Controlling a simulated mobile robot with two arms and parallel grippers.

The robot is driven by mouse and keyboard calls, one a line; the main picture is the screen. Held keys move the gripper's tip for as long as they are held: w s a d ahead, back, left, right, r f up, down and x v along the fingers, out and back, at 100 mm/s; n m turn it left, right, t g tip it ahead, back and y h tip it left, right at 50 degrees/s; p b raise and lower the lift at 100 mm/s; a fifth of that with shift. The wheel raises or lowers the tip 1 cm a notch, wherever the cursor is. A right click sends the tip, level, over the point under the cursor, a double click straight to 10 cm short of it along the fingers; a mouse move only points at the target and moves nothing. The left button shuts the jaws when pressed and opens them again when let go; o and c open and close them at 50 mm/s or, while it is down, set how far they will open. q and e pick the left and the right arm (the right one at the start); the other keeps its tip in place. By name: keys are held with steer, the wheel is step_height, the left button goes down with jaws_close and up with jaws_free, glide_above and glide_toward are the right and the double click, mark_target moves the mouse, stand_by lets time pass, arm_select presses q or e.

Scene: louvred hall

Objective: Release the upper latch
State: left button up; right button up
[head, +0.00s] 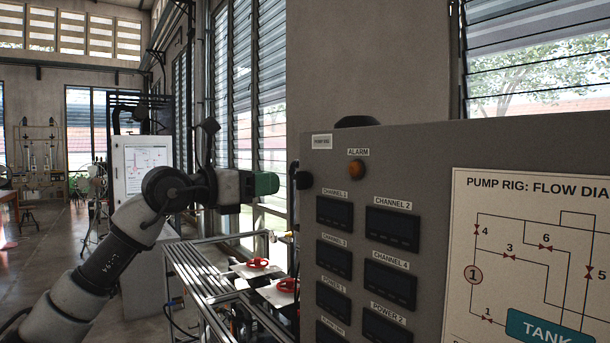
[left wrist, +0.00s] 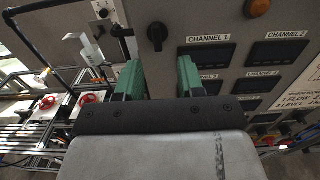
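A black turn handle (head: 304,179), which looks like the upper latch, sits at the left edge of the grey panel (head: 430,150). In the left wrist view the handle (left wrist: 156,38) shows a round head with a short part pointing down. My left gripper (head: 266,184) is just left of the handle in the head view, with a small gap. In the left wrist view its two green fingers (left wrist: 159,78) stand apart with nothing between them, below the handle in the picture. I cannot see a lower latch clearly. My right gripper is in neither view.
The panel carries an orange alarm lamp (head: 356,168), several dark displays and a flow diagram (head: 540,250). Left of it, a metal frame (head: 200,270) holds red valve wheels (head: 258,263) and pipes, below my left arm. Louvred windows (head: 250,90) stand behind.

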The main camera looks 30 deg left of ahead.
mark_target(297, 181)
arm_select(q)
steer(key=p+x, duration=0.3)
steer(key=x, duration=0.4)
steer(key=shift+a, duration=0.2)
steer(key=shift+f, duration=0.1)
steer(key=shift+w, duration=0.35)
steer(key=shift+d, duration=0.15)
jaws_close()
stand_by(0.8)
